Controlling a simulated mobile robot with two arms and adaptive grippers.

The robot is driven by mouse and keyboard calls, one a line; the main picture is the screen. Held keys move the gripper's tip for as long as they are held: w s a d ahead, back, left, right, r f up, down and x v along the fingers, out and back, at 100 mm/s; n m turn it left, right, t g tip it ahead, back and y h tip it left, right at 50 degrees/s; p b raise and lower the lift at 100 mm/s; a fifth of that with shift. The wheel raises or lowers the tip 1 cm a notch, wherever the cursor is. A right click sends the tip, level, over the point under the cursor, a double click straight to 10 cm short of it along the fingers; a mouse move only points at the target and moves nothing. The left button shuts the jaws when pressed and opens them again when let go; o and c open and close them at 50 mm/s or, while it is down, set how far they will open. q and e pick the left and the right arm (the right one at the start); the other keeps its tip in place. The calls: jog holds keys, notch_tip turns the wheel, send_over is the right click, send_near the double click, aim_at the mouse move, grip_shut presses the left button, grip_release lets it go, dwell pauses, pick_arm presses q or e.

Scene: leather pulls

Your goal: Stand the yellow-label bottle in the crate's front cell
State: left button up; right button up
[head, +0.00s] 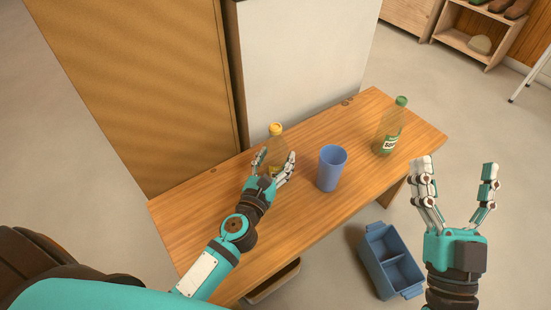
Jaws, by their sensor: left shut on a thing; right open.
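The yellow-label bottle (276,143) has a yellow cap and stands upright on the wooden bench, toward the back edge. My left gripper (273,165) is shut around its lower part, and the fingers hide much of the label. The blue crate (365,257) sits on the floor in front of the bench at the lower right. It has two cells split by a divider, and both look empty. My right gripper (455,170) is open and empty, raised to the right of the crate and nearer the camera.
A blue cup (331,168) stands on the bench (225,205) just right of my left gripper. A green-capped bottle (389,128) stands farther right. A white panel (300,65) rises behind the bench. A shoe shelf (470,45) is at the far right.

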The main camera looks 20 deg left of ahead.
pick_arm(q)
jog(key=o, duration=1.5)
jog(key=shift+f, duration=0.1)
